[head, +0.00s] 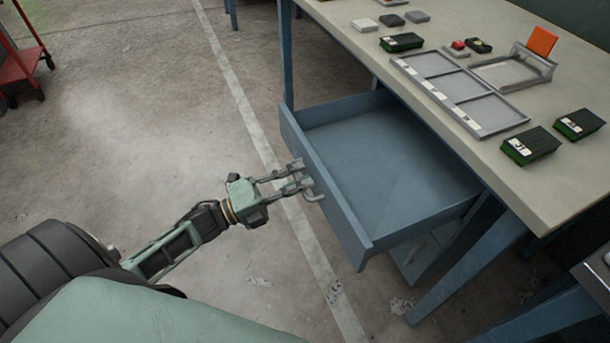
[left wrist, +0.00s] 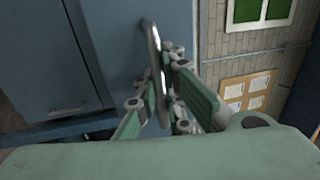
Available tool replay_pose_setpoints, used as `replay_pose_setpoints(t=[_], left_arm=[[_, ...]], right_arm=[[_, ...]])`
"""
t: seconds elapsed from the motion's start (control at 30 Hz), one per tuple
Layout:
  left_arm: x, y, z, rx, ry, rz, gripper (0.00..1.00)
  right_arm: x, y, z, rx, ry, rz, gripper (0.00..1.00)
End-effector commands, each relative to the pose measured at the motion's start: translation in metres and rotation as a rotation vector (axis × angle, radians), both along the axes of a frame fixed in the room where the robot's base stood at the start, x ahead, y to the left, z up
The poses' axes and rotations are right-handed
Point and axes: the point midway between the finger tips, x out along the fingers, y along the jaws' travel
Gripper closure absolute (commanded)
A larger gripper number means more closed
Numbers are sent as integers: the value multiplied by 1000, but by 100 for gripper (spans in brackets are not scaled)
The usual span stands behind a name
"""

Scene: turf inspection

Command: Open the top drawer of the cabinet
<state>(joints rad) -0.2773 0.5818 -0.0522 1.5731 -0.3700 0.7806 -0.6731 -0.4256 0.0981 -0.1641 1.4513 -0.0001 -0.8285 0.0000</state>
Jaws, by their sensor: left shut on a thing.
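The top drawer (head: 380,170) of the blue cabinet is pulled well out from under the table, and its inside looks empty. Its handle (head: 315,192) is on the front panel. My left gripper (head: 300,183) is shut on the handle. In the left wrist view the metal handle (left wrist: 154,50) stands between the fingers of the left gripper (left wrist: 165,95), against the blue drawer front (left wrist: 130,30). My right gripper is not in view.
The table top (head: 440,110) above holds a grey sectioned tray (head: 470,127), several dark green boxes (head: 530,145) and a stand with an orange card (head: 541,41). A red cart (head: 25,60) stands at the far left. The floor left of the drawer is clear.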

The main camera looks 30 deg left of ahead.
Motion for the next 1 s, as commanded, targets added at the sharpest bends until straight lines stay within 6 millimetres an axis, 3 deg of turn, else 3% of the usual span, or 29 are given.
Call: replay_pose_setpoints(t=[0.3, 0.33, 0.4, 0.73, 0.87, 1.0], left_arm=[[-1, 0, -2, 2, 3, 0, 100], [-1, 0, -2, 2, 3, 0, 90], [-1, 0, -2, 2, 2, 0, 84], [-1, 1, -1, 1, 2, 0, 83], [-11, 8, -4, 1, 3, 1, 83], [-32, 25, -10, 2, 7, 2, 83]], right_arm=[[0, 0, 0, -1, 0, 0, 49], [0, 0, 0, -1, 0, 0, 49], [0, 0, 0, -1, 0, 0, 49], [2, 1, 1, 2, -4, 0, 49], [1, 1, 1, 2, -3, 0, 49], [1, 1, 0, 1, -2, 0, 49]])
